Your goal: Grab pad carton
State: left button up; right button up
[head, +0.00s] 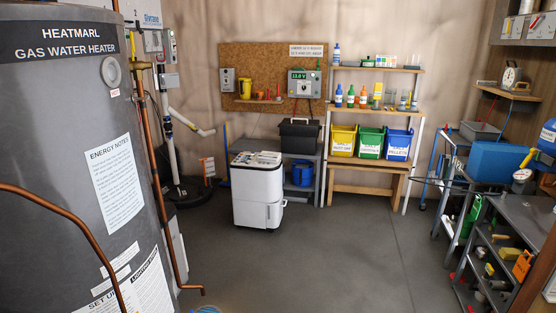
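I cannot single out a pad carton for sure in the head view. Neither of my grippers is in view. A white wheeled cabinet (257,195) stands on the floor near the middle, with small printed items (256,159) on its top. A yellow bin (343,140), a green bin (370,142) and a blue bin (398,144) with white labels stand side by side on a rack at the back wall. Their small lettering is hard to read.
A large grey water heater (75,150) with copper pipes fills the left. A black toolbox (299,136) sits on a grey bench behind the cabinet. Grey shelves (525,215) with tools and a blue case (489,141) line the right. The central floor (330,260) is clear.

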aim_at(269, 158)
jog(key=i+z, duration=0.3)
jog(key=i, duration=1.9)
jog(key=i+u, duration=0.15)
jog(key=i, duration=0.35)
jog(key=i+l+u, duration=0.15)
jog(key=i, duration=0.3)
jog(key=i+l+u, duration=0.15)
jog(key=i, duration=0.3)
jog(key=i+l+u, duration=0.15)
jog(key=i+l, duration=0.15)
jog(key=i, duration=0.2)
